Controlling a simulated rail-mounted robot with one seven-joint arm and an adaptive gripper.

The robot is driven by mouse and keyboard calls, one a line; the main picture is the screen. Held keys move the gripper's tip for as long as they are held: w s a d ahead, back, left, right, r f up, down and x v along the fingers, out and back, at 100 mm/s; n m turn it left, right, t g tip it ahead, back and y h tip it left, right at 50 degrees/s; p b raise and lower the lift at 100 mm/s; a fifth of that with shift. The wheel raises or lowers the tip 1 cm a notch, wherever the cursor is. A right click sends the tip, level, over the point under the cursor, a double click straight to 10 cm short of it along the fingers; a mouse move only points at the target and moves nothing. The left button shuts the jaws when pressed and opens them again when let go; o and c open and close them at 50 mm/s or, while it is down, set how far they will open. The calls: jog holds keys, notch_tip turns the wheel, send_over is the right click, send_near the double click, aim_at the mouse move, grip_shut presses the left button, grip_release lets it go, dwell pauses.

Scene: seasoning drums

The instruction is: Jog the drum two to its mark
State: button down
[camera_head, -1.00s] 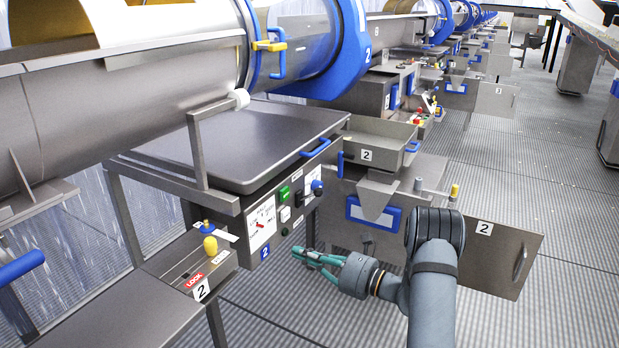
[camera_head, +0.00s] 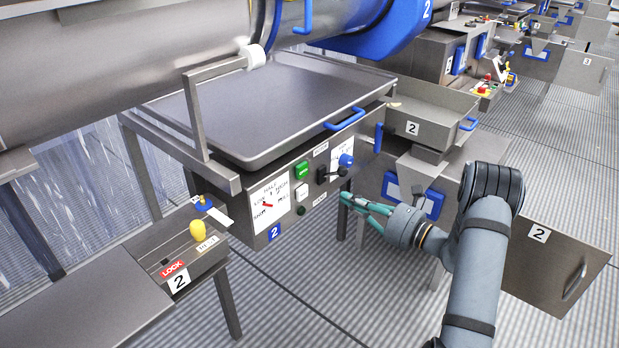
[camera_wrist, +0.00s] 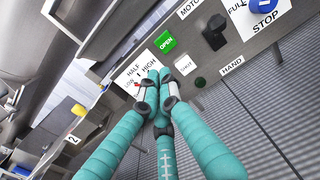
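Drum two (camera_head: 120,65) is the large steel cylinder across the upper left, with a blue ring marked 2 (camera_head: 428,10). I cannot make out a mark on it. Below it is the control panel, with a green button (camera_head: 301,170), a white button (camera_head: 302,192), a black switch (camera_head: 330,173), a blue knob (camera_head: 346,160) and a gauge with a red pointer (camera_head: 268,205). My gripper (camera_head: 348,199) points left at the panel's right end, below the blue knob. In the wrist view its teal fingers (camera_wrist: 161,84) are together and empty, overlapping the gauge card in the picture; contact is unclear.
A steel tray (camera_head: 280,105) tops the panel cabinet. A lock box (camera_head: 178,262) with a yellow knob stands at the lower left. A small bin (camera_head: 425,108) marked 2 and an open door (camera_head: 560,265) marked 2 are at the right. Grated floor lies below.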

jog(key=p, duration=0.1)
send_near(300, 174)
jog(key=x, duration=0.5)
jog(key=shift+a, duration=0.1)
jog(key=shift+x, duration=0.85)
